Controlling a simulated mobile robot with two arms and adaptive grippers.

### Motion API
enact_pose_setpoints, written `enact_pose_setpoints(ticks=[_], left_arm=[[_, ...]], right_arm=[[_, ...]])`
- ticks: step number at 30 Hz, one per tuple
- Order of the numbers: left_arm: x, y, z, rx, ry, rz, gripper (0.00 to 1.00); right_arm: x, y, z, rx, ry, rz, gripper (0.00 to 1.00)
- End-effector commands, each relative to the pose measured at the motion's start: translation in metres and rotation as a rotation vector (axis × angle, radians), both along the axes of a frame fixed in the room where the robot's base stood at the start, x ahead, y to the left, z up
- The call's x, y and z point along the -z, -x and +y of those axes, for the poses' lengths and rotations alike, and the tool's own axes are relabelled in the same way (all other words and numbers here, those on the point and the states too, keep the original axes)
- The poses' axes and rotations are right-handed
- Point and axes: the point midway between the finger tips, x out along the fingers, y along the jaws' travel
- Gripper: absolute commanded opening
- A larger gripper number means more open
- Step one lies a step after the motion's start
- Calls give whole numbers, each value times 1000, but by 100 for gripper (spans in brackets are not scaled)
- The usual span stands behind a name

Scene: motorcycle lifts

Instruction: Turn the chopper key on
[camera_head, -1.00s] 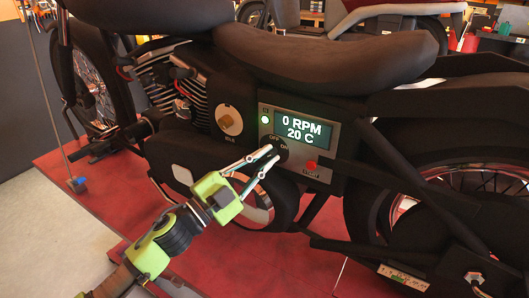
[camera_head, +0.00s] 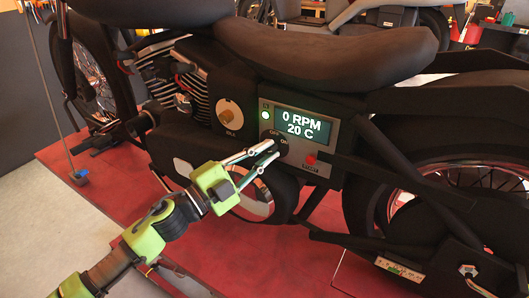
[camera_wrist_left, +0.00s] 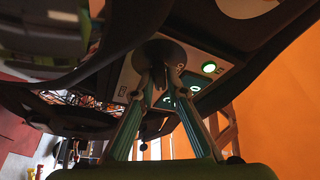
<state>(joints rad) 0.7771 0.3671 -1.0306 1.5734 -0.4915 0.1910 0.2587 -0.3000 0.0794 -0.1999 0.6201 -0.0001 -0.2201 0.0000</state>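The chopper's control panel (camera_head: 323,150) has a lit screen (camera_head: 303,126) reading "0 RPM 20 C" and a lit green lamp (camera_head: 265,115). The dark round chopper key (camera_wrist_left: 160,54) sits at the panel's lower left, by the OFF and ON labels. In the head view the fingertips mostly hide it, so its exact angle is unclear. My left gripper (camera_head: 277,146) reaches it from the lower left. In the wrist view the left gripper's fingers (camera_wrist_left: 162,84) converge on both sides of the key and look closed on it. My right gripper is in neither current view.
The seat (camera_head: 330,55) overhangs above, and the rear wheel (camera_head: 440,190) is at right. The red lift platform (camera_head: 105,190) lies below.

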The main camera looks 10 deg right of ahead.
Motion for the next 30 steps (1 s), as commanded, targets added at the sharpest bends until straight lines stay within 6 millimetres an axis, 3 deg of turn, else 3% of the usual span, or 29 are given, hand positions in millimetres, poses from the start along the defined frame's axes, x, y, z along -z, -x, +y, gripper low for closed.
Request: enact_pose_setpoints(ticks=[14, 30], left_arm=[[2, 2, 6, -1, 0, 2, 28], [21, 44, 94, -2, -1, 4, 28]], right_arm=[[0, 0, -2, -1, 2, 0, 0], [0, 0, -1, 0, 1, 0, 0]])
